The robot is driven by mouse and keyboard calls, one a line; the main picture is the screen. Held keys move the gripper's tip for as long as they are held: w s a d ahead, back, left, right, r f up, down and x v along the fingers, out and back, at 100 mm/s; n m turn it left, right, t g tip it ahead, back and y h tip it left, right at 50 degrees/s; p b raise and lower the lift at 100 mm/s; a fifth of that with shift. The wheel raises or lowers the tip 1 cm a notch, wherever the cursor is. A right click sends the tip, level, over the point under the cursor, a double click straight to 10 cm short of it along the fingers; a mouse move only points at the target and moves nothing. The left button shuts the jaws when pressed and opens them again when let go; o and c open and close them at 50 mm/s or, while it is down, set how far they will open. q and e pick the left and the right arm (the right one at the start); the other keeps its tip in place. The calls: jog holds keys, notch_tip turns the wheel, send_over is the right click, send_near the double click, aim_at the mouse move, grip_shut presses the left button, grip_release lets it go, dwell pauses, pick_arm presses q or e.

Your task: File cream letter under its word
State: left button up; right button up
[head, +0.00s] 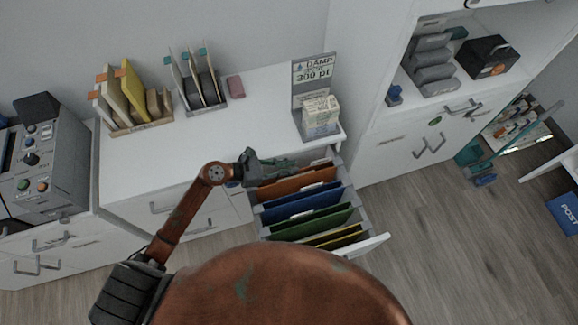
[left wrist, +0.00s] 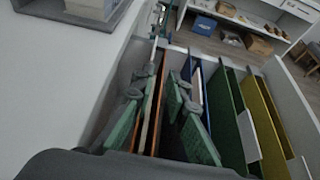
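My left gripper (head: 280,164) is over the back end of an open drawer of hanging folders. In the left wrist view its two green fingers (left wrist: 160,122) are spread apart. An orange folder (left wrist: 156,100) and a thin pale edge show between them, and I cannot tell whether that edge is the cream letter. The drawer holds orange (head: 297,185), blue (head: 302,205), green (head: 312,224) and yellow (head: 338,238) folders. Their words are not readable. A cream stack (head: 321,112) sits in a grey holder under a "DAMP" sign (head: 313,70). My right gripper is not in view.
Two file racks (head: 140,125) (head: 205,105) and a pink block (head: 235,87) stand on the white desk. A grey control console (head: 45,165) is at left. A white shelf cabinet (head: 380,135) stands right of the drawer.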

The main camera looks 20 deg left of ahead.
pick_arm(q)
jog(key=shift+o, duration=1.1)
jog(key=v, duration=1.2)
jog(key=shift+s, duration=0.1)
